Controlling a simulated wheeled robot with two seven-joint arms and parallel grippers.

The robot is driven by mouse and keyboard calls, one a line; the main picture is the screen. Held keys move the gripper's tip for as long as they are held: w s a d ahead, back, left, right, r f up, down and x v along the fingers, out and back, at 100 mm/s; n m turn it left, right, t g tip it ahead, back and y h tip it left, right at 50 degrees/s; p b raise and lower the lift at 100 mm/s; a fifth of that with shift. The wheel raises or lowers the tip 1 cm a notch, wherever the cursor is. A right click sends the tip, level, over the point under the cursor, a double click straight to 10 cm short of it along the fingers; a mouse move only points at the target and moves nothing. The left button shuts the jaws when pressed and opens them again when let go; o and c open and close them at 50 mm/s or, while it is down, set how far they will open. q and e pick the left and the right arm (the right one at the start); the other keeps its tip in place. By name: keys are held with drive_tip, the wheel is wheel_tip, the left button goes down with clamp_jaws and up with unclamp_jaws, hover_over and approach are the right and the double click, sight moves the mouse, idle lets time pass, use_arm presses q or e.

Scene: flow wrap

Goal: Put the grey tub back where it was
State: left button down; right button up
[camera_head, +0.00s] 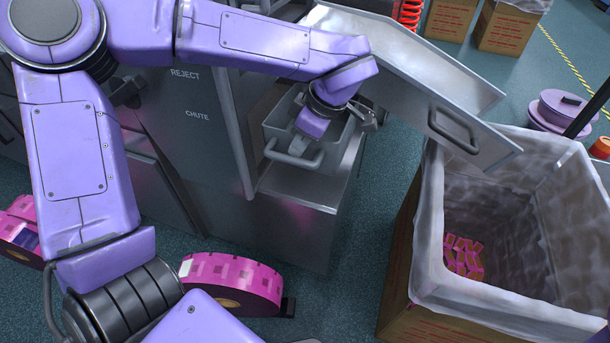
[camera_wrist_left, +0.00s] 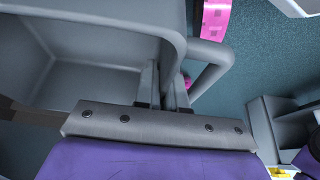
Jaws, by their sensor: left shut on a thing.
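The grey tub (camera_head: 340,137) is an open box with a loop handle on its front side. It is at the steel shelf below the reject chute lettering, in the middle of the head view. My left gripper (camera_head: 303,143) reaches down to its front side and is shut on it. In the left wrist view the tub (camera_wrist_left: 85,45) fills the upper left, with its handle at the right. The left gripper's fingers (camera_wrist_left: 166,88) are at the wall beside the handle. I cannot tell whether the tub rests on the shelf. My right gripper is not in view.
The steel shelf (camera_head: 305,188) has bare room in front of the tub. A sloping metal chute (camera_head: 415,75) runs beside it at the right. A lined carton (camera_head: 395,290) with pink packs inside stands at the right.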

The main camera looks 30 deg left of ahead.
use_arm(q)
drive_tip(key=shift+w+a+f+b, duration=0.15)
drive_tip(key=shift+w+a+b, duration=0.2)
drive_tip(key=shift+a+b, duration=0.15)
wheel_tip(320, 180, down, 9)
drive_tip(key=b, duration=0.4)
drive_tip(key=shift+b, duration=0.3)
drive_tip(key=c, duration=1.2)
unclamp_jaws()
drive_tip(key=shift+r+p, duration=0.3)
drive_tip(key=p+v, duration=0.5)
drive_tip(key=v, duration=0.6)
drive_tip(key=shift+w+d+p, duration=0.1)
drive_tip(key=shift+p, duration=0.2)
drive_tip(key=shift+d+r, duration=0.2)
drive_tip(key=shift+r, duration=0.05)
